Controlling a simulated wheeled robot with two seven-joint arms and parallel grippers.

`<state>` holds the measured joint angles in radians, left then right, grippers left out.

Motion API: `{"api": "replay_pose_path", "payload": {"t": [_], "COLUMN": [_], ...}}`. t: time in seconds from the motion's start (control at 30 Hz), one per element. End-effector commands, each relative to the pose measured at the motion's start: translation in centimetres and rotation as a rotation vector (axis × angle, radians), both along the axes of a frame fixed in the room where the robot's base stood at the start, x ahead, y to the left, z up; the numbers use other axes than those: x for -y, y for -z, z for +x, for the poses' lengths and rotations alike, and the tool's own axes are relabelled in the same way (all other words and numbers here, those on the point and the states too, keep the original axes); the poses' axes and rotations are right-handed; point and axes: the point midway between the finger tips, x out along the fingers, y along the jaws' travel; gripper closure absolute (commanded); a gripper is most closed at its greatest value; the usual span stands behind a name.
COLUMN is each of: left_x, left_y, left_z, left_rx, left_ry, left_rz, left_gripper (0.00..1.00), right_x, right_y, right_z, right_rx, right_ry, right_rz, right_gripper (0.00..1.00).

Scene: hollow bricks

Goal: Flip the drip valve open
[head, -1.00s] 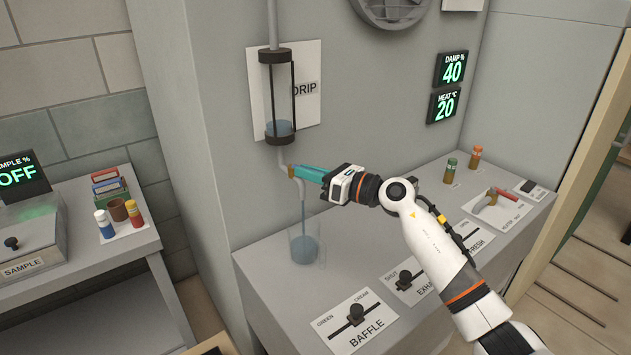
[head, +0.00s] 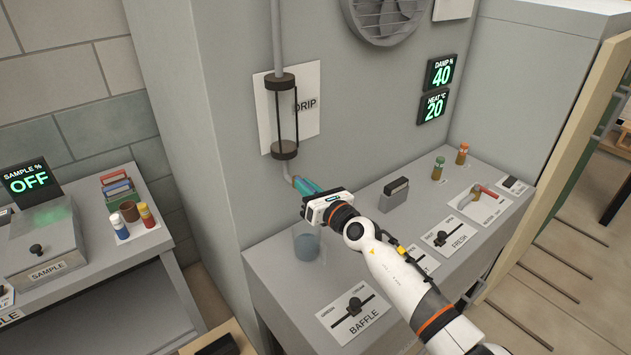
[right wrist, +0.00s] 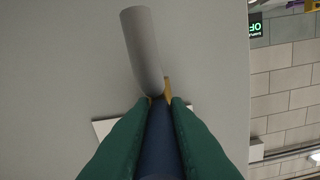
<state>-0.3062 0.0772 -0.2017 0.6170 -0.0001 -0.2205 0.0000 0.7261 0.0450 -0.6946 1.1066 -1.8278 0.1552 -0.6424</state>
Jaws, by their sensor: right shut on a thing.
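The drip unit is a clear cylinder with dark end caps (head: 283,120) on the wall, beside a DRIP label (head: 309,104). A grey pipe (head: 286,172) runs down from it and also shows in the right wrist view (right wrist: 142,50). My right gripper (head: 298,183) has its teal fingers at the pipe's lower end. In the right wrist view the fingers (right wrist: 160,100) close on both sides of a blue lever, the valve handle (right wrist: 160,145), with a yellow-orange part (right wrist: 167,88) at the pipe. A glass jar (head: 307,244) with bluish water stands below. The spout is hidden by my gripper. My left gripper is out of view.
The grey bench carries a BAFFLE slider (head: 354,305), a FRESH slider (head: 441,238), a dark upright block (head: 394,193) and small bottles (head: 438,168). My right forearm crosses above it. A SAMPLE table (head: 100,260) stands at left.

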Motion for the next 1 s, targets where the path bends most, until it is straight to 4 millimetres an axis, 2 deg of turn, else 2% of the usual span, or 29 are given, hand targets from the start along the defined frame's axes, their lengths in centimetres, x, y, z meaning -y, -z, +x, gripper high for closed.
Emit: {"api": "replay_pose_path", "payload": {"t": [0.27,0.3,0.43,0.77,0.87,1.0], "left_x": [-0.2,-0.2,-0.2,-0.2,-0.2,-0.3], "left_y": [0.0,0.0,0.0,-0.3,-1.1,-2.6], "left_z": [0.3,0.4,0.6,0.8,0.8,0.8], "left_rx": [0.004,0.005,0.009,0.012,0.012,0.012], "left_ry": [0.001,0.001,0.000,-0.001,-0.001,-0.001], "left_rz": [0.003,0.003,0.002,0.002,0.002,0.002], "left_gripper": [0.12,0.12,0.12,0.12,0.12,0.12], "right_x": [0.0,0.0,0.0,0.2,1.0,2.7], "right_y": [0.0,0.0,0.0,-0.1,-0.2,-0.2], "right_z": [0.0,0.0,0.0,-0.2,-1.0,-3.1], "right_rx": [0.002,0.002,0.001,-0.001,-0.002,-0.004], "right_ry": [0.004,0.004,0.003,0.001,0.002,0.002], "right_rz": [0.003,0.003,0.002,0.002,0.002,0.002], "right_gripper": [1.00,0.84,0.64,0.64,0.64,0.64]}}
